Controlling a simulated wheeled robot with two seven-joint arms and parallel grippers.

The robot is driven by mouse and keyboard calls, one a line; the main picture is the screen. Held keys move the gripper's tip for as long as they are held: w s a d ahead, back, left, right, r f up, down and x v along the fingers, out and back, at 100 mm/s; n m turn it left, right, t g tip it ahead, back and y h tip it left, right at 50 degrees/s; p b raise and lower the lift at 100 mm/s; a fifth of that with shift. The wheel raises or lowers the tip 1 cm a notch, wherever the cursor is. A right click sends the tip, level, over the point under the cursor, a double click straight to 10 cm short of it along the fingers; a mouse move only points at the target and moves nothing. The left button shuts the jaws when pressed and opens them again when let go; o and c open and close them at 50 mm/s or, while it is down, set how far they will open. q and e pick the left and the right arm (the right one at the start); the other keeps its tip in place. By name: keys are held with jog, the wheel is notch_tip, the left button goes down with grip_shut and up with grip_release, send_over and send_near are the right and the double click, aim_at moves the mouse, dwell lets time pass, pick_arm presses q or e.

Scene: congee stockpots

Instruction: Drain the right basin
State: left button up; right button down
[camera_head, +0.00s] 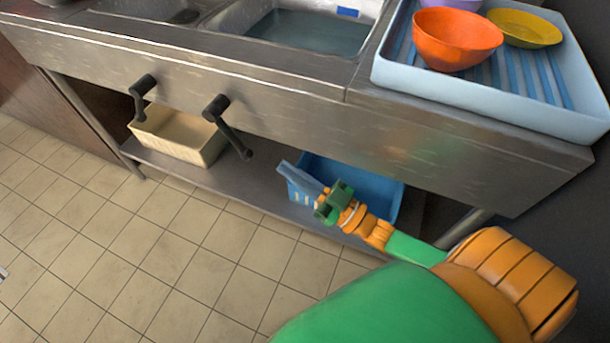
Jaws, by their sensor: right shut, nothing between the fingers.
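The right basin (318,33) of the steel sink holds grey-blue water at the top of the view. Two dark lever handles stick out of the sink's front panel. The left lever (138,102) hangs nearly straight down. The right lever (230,132), below the right basin, slants down to the right. My right gripper (328,203), green and orange, is shut and empty. It is in front of the blue crate under the sink, to the right of and lower in the picture than the right lever, apart from it. My left gripper is not in view.
A cream bin (180,135) and a blue crate (375,190) sit on the lower shelf (215,178). A pale blue drying tray (480,100) with an orange bowl (455,40) and a yellow dish (525,28) stands on the right. The tiled floor (170,250) is clear.

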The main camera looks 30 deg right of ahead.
jog(key=v, duration=0.3)
jog(key=shift+r, duration=0.2)
jog(key=shift+s, duration=0.1)
